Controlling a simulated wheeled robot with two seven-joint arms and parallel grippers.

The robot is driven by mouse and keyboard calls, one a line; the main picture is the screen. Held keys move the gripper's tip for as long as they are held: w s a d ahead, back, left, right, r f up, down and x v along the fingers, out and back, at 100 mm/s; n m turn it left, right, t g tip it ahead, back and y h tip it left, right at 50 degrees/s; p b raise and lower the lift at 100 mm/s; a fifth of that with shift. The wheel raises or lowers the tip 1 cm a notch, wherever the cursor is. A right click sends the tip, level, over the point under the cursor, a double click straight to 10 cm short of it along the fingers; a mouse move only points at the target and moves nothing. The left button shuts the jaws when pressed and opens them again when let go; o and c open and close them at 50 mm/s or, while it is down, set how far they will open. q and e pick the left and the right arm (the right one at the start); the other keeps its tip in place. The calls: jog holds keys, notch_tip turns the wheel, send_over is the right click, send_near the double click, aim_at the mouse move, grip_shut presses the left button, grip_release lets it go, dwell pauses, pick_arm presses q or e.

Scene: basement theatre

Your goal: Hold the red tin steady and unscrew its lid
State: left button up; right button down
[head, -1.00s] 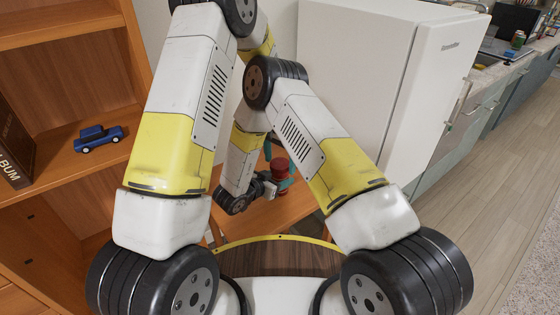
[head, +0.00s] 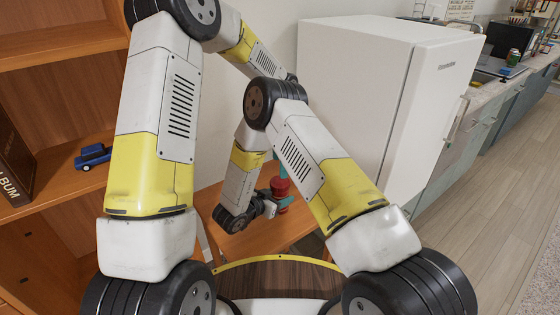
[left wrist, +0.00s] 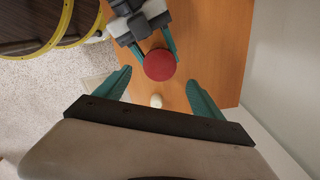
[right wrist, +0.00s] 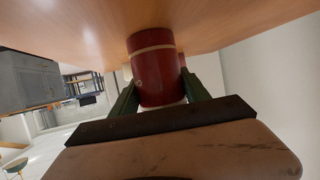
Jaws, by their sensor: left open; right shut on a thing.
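The red tin (head: 281,188) stands upright on the wooden tabletop (head: 245,240). In the left wrist view its round red top (left wrist: 160,65) is seen from above, and in the right wrist view its red side with a pale band (right wrist: 153,68) shows. My right gripper (right wrist: 158,82) is shut on the tin from the side. My left gripper (left wrist: 159,77) is open and empty above the tin, its two teal fingers apart with the red top between and slightly beyond the tips. In the head view my left gripper is mostly hidden behind my right arm.
A small whitish round thing (left wrist: 156,101) lies on the tabletop close to the tin. A white fridge (head: 385,90) stands behind to the right. A wooden shelf at left holds a blue toy car (head: 93,157) and a dark album (head: 14,165).

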aim_at(280, 182)
pick_arm(q)
notch_tip(280, 182, down, 8)
jog(key=shift+r, duration=0.25)
jog(key=c, duration=1.5)
jog(key=n, duration=0.9)
jog(key=shift+n, duration=0.3)
jog(key=shift+r, duration=0.2)
jog(key=shift+r, duration=1)
